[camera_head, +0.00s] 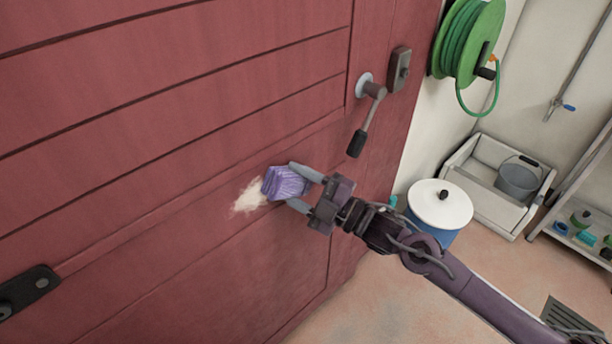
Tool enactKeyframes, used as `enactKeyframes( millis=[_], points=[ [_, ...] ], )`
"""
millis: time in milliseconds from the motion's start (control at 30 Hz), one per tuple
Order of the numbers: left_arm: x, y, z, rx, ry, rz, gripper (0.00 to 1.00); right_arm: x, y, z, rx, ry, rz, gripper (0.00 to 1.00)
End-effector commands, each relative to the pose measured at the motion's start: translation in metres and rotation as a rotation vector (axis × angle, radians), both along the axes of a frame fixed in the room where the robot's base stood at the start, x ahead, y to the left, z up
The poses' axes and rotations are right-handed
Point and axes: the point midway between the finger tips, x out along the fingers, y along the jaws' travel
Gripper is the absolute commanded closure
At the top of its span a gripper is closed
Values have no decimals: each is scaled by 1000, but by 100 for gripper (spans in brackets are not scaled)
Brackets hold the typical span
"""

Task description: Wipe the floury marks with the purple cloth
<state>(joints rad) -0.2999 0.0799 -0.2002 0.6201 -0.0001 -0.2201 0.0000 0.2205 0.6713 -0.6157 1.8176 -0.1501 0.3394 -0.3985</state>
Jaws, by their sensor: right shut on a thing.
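The purple cloth (285,183) is a folded pad held between the fingers of my right gripper (299,188), which is shut on it. The cloth is at the red plank door (130,150), over the right edge of a floury mark (248,197). The mark is a pale, whitish smear, and its right part is hidden behind the cloth. Whether the cloth presses on the door is hard to tell. My right arm comes in from the lower right. My left gripper is not in view.
A lever handle (367,115) sticks out from the door above the gripper. A dark latch (28,290) is at lower left. A white-lidded bin (440,204), a sink with a grey bucket (518,178), a green hose reel (470,42) and a shelf (585,225) are at right.

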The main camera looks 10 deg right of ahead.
Motion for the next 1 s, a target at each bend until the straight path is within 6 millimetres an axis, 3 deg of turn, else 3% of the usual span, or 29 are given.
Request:
enactKeyframes(
  millis=[467,1000],
  points=[
    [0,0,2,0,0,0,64,-5,6,0,1,-1,0,69],
    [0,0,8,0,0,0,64,-31,43,1,4,0,2,69]
  ],
)
